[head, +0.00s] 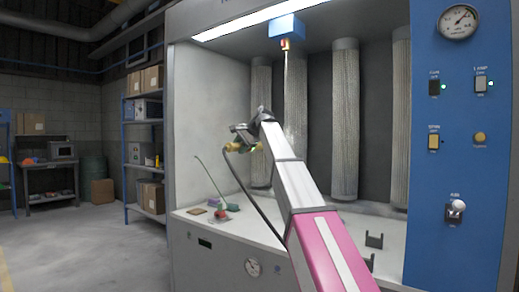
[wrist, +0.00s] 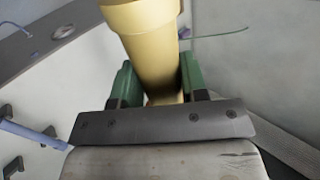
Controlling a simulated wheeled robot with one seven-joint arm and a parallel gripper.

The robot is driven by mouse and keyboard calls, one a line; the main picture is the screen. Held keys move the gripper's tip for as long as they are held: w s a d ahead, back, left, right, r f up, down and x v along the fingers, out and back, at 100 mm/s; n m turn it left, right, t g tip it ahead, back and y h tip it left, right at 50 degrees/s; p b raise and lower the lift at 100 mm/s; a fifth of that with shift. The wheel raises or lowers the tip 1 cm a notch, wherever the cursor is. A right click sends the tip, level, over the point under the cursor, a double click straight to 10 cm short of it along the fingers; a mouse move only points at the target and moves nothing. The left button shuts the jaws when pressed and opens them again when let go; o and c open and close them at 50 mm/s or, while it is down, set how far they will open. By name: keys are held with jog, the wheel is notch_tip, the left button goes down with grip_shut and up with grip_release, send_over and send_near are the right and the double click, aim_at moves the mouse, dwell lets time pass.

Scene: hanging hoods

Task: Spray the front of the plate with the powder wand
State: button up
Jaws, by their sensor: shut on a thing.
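My gripper (head: 241,146) is inside the booth at the left, raised above the bench. In the wrist view my gripper (wrist: 160,85) has its green pads shut on a cream-yellow cylinder, the powder wand (wrist: 152,50). In the head view the wand (head: 236,147) shows as a small yellowish part at the gripper, with a dark hose hanging below. A blue block with a brass-coloured fitting (head: 286,44) hangs from the booth top, with a thin pale rod below it. I cannot make out the plate; my arm hides what is under the rod.
Pleated filter columns (head: 344,120) line the booth's back wall. A blue control panel (head: 460,150) stands at right. Shelves (head: 143,150) stand outside at left.

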jog(key=shift+r, duration=1.5)
jog(key=shift+f, duration=3)
jog(key=shift+r, duration=3)
jog(key=shift+f, duration=1.6)
